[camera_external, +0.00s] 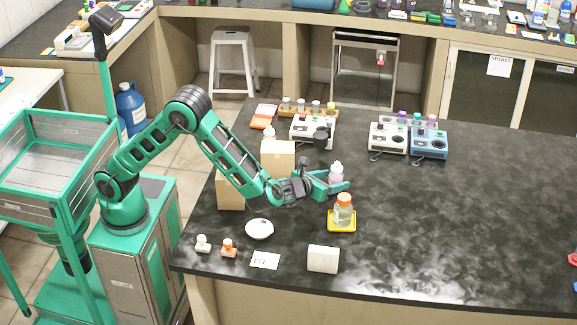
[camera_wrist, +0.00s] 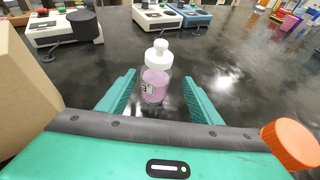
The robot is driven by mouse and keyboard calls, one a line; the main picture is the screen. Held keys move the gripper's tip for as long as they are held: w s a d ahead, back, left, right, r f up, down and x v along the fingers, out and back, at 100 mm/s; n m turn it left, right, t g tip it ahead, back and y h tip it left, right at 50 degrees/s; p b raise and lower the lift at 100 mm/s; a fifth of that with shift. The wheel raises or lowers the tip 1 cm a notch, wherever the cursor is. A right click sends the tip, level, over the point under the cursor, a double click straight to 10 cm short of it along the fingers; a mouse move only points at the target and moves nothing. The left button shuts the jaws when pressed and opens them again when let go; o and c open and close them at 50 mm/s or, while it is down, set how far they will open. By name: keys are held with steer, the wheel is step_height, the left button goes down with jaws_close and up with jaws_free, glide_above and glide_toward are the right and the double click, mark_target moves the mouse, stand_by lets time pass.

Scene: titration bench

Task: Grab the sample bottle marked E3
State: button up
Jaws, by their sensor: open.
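A clear bottle with a white cap and pinkish-purple contents (camera_wrist: 155,84) stands upright on the dark bench, centred ahead of my gripper in the wrist view. A small label shows on its lower left side, but I cannot read it. The same bottle (camera_external: 336,173) shows in the external view at my gripper's fingers. My gripper (camera_wrist: 162,98) is open, with one green finger on each side of the bottle's lower part. I cannot tell whether either finger touches it.
An orange-capped jar (camera_external: 343,211) stands on a yellow tray (camera_external: 341,228) close to my gripper's near side. Cardboard boxes (camera_external: 278,156) stand to the left. A white dish (camera_external: 259,229), small bottles (camera_external: 203,243) and a white block (camera_external: 323,259) are nearer.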

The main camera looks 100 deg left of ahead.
steer(key=shift+s+a+x, duration=0.1)
steer(key=shift+x, duration=1.65)
steer(key=shift+s+a+x, duration=0.15)
steer(key=shift+x, duration=1.6)
steer(key=shift+r, duration=0.2)
steer(key=shift+c, duration=0.7)
steer(key=c, duration=1.1)
steer(key=shift+r, duration=0.1)
